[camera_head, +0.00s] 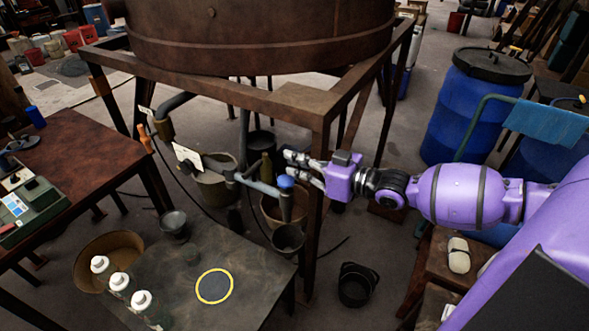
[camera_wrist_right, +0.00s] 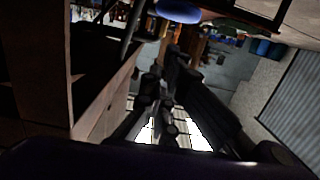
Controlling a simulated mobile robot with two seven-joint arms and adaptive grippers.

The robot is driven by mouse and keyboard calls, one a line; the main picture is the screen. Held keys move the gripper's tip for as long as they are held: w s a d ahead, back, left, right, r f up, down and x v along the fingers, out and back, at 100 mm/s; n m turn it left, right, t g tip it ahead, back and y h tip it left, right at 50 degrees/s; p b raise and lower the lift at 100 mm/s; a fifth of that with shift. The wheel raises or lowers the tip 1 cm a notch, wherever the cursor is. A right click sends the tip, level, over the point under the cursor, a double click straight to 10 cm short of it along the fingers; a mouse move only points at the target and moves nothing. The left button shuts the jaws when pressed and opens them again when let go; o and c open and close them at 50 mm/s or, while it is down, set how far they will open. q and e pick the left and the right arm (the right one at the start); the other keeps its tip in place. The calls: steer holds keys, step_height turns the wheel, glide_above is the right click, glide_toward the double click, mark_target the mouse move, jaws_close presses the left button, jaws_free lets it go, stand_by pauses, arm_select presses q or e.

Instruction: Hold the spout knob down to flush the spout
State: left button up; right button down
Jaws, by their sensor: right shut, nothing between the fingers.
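The spout knob (camera_head: 286,181) is a blue round cap on top of the grey spout (camera_head: 287,205), which ends a side pipe under the vat. My right gripper (camera_head: 292,167) comes in from the right, its fingers pointing left just above the knob in the picture. It is shut and empty. I cannot tell whether it touches the knob. In the right wrist view, a blue rounded shape (camera_wrist_right: 178,11), likely the knob, shows at the top edge, apart from the dark fingers (camera_wrist_right: 160,92) in the picture. My left gripper is out of view.
A rusty vat (camera_head: 260,38) stands on a brown frame whose corner leg (camera_head: 316,190) is close to my right gripper. A dark bucket (camera_head: 288,239) is below the spout. White-capped bottles (camera_head: 142,300) and a yellow-ringed disc (camera_head: 214,286) are on the low table (camera_head: 245,262).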

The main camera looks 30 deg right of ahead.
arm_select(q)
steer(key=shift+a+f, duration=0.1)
arm_select(e)
steer(key=shift+w+f, duration=0.1)
steer(key=shift+f, duration=0.9)
